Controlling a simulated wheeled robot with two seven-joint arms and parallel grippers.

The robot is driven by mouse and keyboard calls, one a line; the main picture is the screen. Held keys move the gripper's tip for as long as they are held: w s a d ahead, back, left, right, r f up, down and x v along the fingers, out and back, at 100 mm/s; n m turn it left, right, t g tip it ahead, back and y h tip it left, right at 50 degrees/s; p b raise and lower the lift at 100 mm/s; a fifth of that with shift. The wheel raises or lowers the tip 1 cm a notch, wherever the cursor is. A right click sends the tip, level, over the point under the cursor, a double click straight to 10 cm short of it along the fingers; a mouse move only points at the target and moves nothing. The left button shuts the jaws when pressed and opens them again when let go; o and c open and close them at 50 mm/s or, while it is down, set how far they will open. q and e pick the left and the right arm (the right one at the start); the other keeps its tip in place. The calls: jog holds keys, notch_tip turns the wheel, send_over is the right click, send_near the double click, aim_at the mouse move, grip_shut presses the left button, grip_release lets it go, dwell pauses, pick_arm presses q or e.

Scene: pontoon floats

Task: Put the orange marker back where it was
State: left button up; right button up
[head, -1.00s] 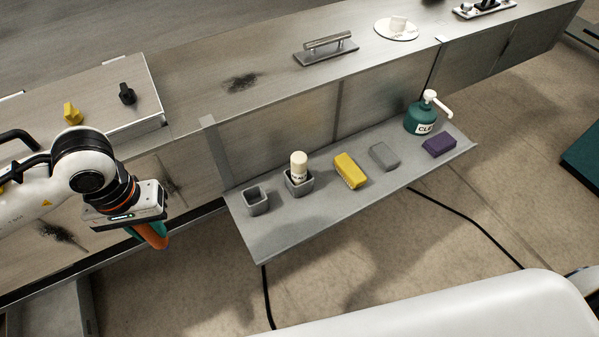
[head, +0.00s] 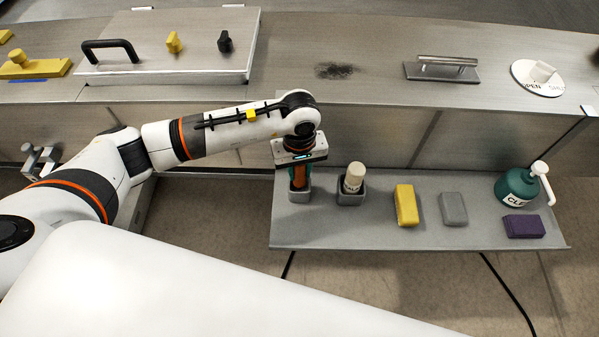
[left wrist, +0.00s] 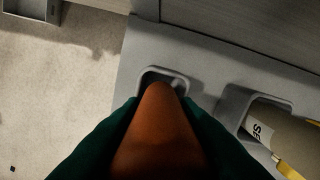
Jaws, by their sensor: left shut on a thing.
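The orange marker (head: 299,176) is held between the teal fingers of my left gripper (head: 300,180), over the left end of the grey shelf. It fills the middle of the left wrist view (left wrist: 160,130), with a finger on each side. The left square grey holder (head: 299,196) is directly below it. In the left wrist view the marker's far end overlaps this holder's opening (left wrist: 168,73). I cannot tell whether the end is inside the holder or just above it. My right gripper is not in view.
A second grey holder (head: 350,198) with a cream marker (head: 354,177) stands close to the right. Farther right on the shelf (head: 400,236) are a yellow block (head: 406,205), a grey block (head: 454,209), a purple block (head: 523,226) and a green pump bottle (head: 517,187).

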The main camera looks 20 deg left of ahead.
pick_arm(q)
notch_tip(320, 180, down, 2)
jog(key=shift+d+f+p, duration=0.15)
jog(key=shift+p, duration=0.15)
jog(key=shift+f, duration=0.25)
jog(key=o, duration=1)
jog(key=shift+c, duration=0.2)
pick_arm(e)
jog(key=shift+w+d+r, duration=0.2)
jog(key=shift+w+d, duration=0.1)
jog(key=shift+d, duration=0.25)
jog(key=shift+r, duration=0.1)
pick_arm(q)
jog(key=shift+r, duration=0.3)
notch_tip(320, 180, up, 11)
jog(key=b, duration=0.3)
jog(key=shift+r+b, duration=0.1)
jog(key=shift+b, duration=0.3)
jog(key=shift+r, duration=0.25)
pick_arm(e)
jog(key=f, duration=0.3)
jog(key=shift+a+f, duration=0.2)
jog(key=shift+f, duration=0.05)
